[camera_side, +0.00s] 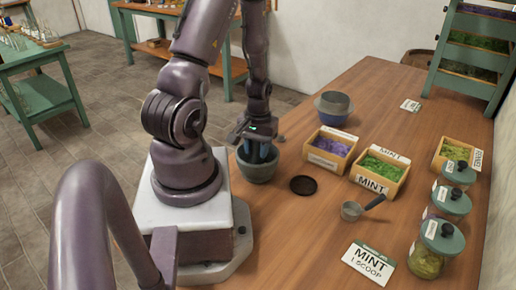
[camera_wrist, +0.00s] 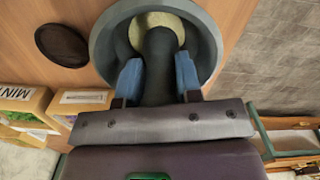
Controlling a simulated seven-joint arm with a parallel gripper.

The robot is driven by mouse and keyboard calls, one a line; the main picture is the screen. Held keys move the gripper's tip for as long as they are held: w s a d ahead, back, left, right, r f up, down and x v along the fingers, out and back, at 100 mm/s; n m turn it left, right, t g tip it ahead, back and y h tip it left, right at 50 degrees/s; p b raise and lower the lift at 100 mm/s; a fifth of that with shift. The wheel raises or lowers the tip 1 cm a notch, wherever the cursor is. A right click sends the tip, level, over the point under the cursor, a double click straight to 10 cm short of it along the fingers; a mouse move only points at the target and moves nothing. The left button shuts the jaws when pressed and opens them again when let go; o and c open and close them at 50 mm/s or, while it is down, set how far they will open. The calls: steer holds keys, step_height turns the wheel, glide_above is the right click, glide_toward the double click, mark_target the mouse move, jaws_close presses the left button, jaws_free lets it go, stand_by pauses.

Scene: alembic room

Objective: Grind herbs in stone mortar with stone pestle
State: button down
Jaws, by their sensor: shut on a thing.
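The grey stone mortar (camera_side: 258,170) stands on the wooden table close to my arm's base. My gripper (camera_side: 258,153) points down at the mortar, its blue fingertips at the mouth. In the wrist view my gripper (camera_wrist: 158,82) is shut on the dark stone pestle (camera_wrist: 159,55), one blue finger on each side. The pestle reaches down into the mortar (camera_wrist: 207,32). A pale yellow-green round patch, which looks like herbs (camera_wrist: 168,19), shows at the bottom of the bowl around the pestle. The pestle's tip is partly hidden, so I cannot tell whether it touches the bottom.
A dark round lid (camera_side: 303,185) lies right of the mortar. Boxes of purple (camera_side: 330,147) and green mint (camera_side: 380,169) herbs stand farther right. A metal scoop (camera_side: 352,211), a "MINT 1 SCOOP" card (camera_side: 369,262), lidded jars (camera_side: 434,250) and a grey-blue bowl (camera_side: 333,107) are also on the table.

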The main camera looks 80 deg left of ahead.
steer(key=shift+d, duration=0.6)
steer(key=shift+w+a, duration=0.25)
steer(key=shift+a, duration=0.2)
steer(key=shift+s+d, duration=0.15)
steer(key=shift+s, duration=0.45)
steer(key=shift+r, duration=4.25)
steer(key=shift+w, duration=0.15)
steer(key=w+d+r+m, duration=0.2)
steer(key=w+d+m, duration=0.4)
steer(key=w+d, duration=0.4)
steer(key=w+d+r+m, duration=0.2)
steer(key=w+d+m, duration=0.4)
steer(key=w+d, duration=0.4)
steer(key=shift+w+r, duration=0.3)
